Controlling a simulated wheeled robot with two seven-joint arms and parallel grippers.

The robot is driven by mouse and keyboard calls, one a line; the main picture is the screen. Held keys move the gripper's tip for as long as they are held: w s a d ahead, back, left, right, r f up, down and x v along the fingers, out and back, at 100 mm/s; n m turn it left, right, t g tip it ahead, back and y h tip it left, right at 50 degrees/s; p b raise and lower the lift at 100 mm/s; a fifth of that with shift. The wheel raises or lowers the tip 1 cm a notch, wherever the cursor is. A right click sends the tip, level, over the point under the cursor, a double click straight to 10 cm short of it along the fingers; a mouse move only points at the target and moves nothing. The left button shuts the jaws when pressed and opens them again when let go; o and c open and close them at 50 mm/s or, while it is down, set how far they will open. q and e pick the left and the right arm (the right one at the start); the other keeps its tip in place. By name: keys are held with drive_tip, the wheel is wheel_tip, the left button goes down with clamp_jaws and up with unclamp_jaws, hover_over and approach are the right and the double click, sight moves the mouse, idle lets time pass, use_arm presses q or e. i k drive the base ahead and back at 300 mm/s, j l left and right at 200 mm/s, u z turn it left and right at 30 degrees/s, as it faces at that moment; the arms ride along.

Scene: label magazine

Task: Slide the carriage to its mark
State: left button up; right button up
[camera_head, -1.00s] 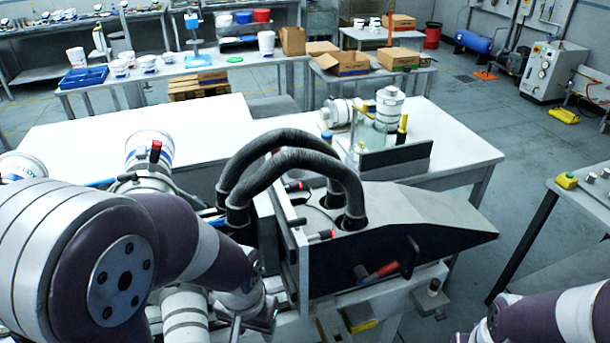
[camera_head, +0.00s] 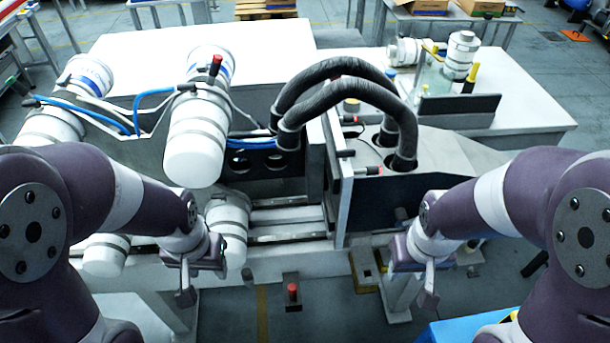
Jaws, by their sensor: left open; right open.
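A machine assembly with white cylinders (camera_head: 195,150) and blue hoses (camera_head: 85,110) stands at the left of a pair of rails (camera_head: 290,215). It looks like the carriage, but I cannot tell for sure. A red-tipped handle (camera_head: 215,66) stands up at its top. A dark housing (camera_head: 440,180) with an upright grey plate (camera_head: 336,185) is at the right end of the rails. I cannot make out the mark. My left gripper (camera_head: 186,292) is open and empty, in front of the cylinders. My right gripper (camera_head: 429,295) is open and empty, in front of the housing.
Two thick black hoses (camera_head: 345,75) arch over the plate into the housing. A small red knob (camera_head: 292,292) stands on a dark block below the rails. A white table (camera_head: 120,40) is behind. A blue surface (camera_head: 465,328) is at the lower right, near my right arm.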

sight(414, 159)
drive_tip(key=k+l+z, duration=0.15)
drive_tip(key=k+z, duration=0.2)
drive_tip(key=k, duration=0.15)
drive_tip(key=z, duration=1.65)
